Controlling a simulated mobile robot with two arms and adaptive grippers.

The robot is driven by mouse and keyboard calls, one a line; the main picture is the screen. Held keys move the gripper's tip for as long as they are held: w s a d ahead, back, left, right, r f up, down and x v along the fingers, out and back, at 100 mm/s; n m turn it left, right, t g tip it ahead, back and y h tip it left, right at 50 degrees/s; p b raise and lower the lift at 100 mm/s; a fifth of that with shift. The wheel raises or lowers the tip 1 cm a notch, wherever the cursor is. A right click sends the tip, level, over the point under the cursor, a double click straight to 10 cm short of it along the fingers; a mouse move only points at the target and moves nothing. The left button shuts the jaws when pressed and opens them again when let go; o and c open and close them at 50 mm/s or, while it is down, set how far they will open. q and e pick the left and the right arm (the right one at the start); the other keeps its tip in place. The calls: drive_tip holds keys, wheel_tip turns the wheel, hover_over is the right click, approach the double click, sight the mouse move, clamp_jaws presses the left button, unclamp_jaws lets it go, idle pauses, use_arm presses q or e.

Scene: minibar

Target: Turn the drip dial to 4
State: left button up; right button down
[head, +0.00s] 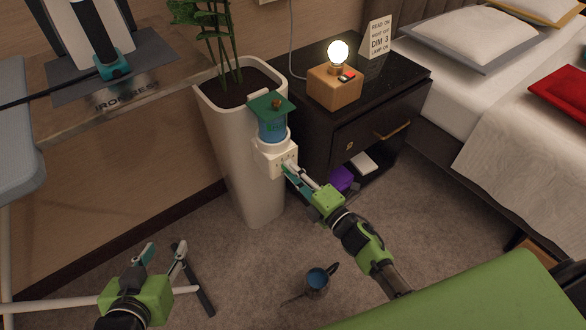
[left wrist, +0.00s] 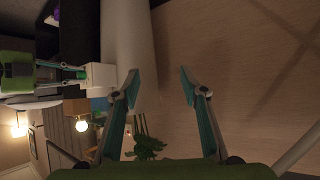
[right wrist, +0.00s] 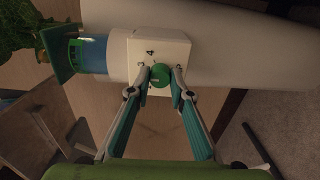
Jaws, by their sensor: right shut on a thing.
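The drip dial (right wrist: 160,76) is a small green knob on the face of a white box (right wrist: 172,48). A figure 4 shows on the box beside the knob in the right wrist view. Where the dial points cannot be made out. The box, with a blue reservoir (head: 271,128) and green top, is fixed at the tall planter in the head view. My right gripper (right wrist: 161,82) is shut on the dial, one finger on each side. My left gripper (head: 165,252) is open and empty, low at the left, well away from the dial.
The tall white planter (head: 238,175) stands behind the white box. A dark nightstand (head: 395,92) with a lit lamp (head: 337,52) is to its right. A mug (head: 317,281) stands on the carpet. An ironing board (head: 12,140) is at the left.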

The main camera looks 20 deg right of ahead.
use_arm(q)
drive_tip(key=s+a+f+g+y+p, duration=0.2)
drive_tip(key=s+a+f+g+p, duration=0.2)
drive_tip(key=s, duration=0.9)
drive_tip(key=shift+a+f+g+p, duration=0.15)
drive_tip(key=shift+f+g+p, duration=0.55)
drive_tip(key=shift+f+g, duration=1.45)
use_arm(e)
drive_tip(key=shift+m, duration=6.2)
use_arm(q)
drive_tip(key=shift+f+t, duration=0.35)
drive_tip(key=shift+f, duration=0.05)
use_arm(e)
drive_tip(key=c, duration=1.8)
unclamp_jaws()
